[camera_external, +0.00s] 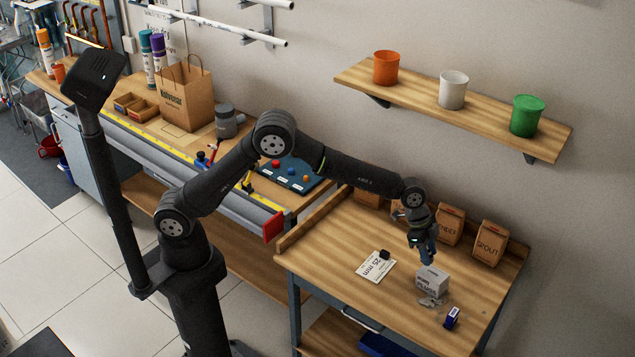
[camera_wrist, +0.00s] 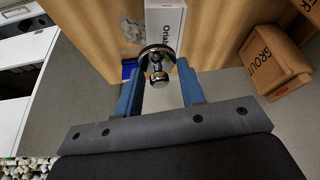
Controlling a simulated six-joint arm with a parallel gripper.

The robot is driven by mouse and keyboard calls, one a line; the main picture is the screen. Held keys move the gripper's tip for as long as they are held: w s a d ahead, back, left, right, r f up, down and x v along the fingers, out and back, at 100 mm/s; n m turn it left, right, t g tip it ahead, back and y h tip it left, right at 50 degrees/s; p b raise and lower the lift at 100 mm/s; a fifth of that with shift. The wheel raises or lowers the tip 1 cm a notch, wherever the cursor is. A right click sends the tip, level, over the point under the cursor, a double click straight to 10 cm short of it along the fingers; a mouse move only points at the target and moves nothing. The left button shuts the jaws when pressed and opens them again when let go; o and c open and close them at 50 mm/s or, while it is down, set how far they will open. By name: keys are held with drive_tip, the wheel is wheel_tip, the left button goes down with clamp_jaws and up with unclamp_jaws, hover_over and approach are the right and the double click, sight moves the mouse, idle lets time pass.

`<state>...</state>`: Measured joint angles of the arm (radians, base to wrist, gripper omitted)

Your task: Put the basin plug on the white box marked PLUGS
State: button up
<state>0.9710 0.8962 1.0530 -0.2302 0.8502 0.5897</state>
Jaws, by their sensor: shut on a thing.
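The basin plug (camera_wrist: 158,76) is a shiny chrome piece with a round disc and a small knob. It sits between the two blue fingers of my gripper (camera_wrist: 158,88), which are shut on it. In the external view my gripper (camera_external: 428,259) points down just above and slightly left of the top of the white box marked PLUGS (camera_external: 431,284); the plug is too small to make out there. The white box also shows in the wrist view (camera_wrist: 165,18), beyond the plug. Whether plug and box touch cannot be told.
Small grey metal pieces (camera_external: 431,302) lie before the box, and a small blue box (camera_external: 452,317) stands to the right. Brown GROUT (camera_external: 488,243) and other bags line the back. A white card (camera_external: 376,267) with a black piece lies left.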

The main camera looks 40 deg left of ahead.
sight(426, 270)
drive_tip(key=shift+w+f, duration=0.45)
drive_tip(key=shift+w, duration=0.2)
drive_tip(key=shift+f, duration=1.95)
drive_tip(key=shift+f, duration=0.1)
drive_tip(key=shift+f, duration=0.4)
drive_tip(key=o, duration=1.1)
drive_tip(key=shift+c, duration=0.2)
drive_tip(key=shift+r, duration=0.1)
drive_tip(key=shift+r, duration=0.3)
drive_tip(key=v, duration=1.2)
